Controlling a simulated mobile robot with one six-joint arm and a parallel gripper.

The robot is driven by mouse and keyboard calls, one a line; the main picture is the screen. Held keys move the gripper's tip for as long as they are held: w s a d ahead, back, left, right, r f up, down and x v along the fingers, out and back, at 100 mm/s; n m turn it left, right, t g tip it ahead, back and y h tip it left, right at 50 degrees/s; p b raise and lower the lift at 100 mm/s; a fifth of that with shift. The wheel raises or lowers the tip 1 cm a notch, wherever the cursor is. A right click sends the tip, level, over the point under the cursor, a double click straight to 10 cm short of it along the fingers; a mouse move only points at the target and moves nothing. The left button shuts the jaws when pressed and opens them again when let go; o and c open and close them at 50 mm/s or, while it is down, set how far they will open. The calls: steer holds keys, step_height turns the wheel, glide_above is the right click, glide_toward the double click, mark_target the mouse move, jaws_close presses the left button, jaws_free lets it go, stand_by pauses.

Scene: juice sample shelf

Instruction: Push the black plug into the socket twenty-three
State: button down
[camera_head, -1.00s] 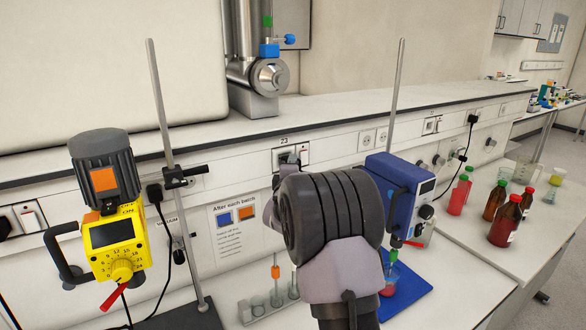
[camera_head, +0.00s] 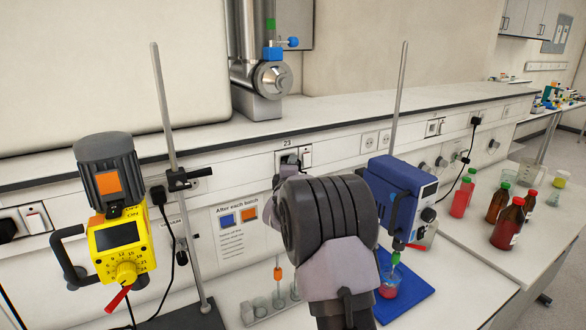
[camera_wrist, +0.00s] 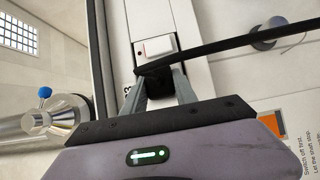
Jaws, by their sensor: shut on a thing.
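The black plug (camera_wrist: 157,80) sits between the two grey fingers of my gripper (camera_wrist: 160,92) in the wrist view, with its black cable running off to the right. My gripper is shut on it. Socket twenty-three (camera_head: 290,157) is on the wall trunking, under a label "23", with a white rocker switch (camera_head: 306,155) beside it. In the wrist view the same switch (camera_wrist: 155,47) shows just beyond the plug. My gripper is at the socket plate; my wrist hides most of it in the head view. I cannot tell how far the plug is in the socket.
A yellow stirrer motor (camera_head: 122,247) on a stand is at the left. A blue stirrer (camera_head: 395,195) stands close to the right of my arm, over a beaker (camera_head: 388,287). Bottles (camera_head: 508,223) stand farther right. A tube rack (camera_head: 268,312) is below.

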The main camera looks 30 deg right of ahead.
steer(key=shift+w, duration=0.15)
steer(key=c, duration=0.9)
jaws_free()
steer(key=b+v, duration=0.1)
steer(key=v, duration=1.7)
steer(key=s+a+f+m+g+y+b, duration=0.1)
steer(key=s+a+f+m+y+b, duration=0.25)
steer(key=a, duration=0.45)
steer(key=s+a+f+m+g+y+b, duration=0.1)
steer(key=s+a+f+m+y+b, duration=0.3)
steer(key=a, duration=0.3)
steer(key=s+a+f+m+g+y+b, duration=0.1)
steer(key=s+a+f+m+g+b, duration=0.1)
steer(key=s, duration=0.5)
steer(key=s+a+f+m+g+y+b, duration=0.2)
steer(key=s+a+f+m, duration=0.1)
steer(key=s, duration=0.5)
steer(key=s+a+f+m+g+y+b, duration=0.2)
steer(key=s+a+f, duration=0.3)
steer(key=s, duration=0.3)
steer(key=shift+s+f, duration=0.2)
steer(key=shift+f, duration=0.3)
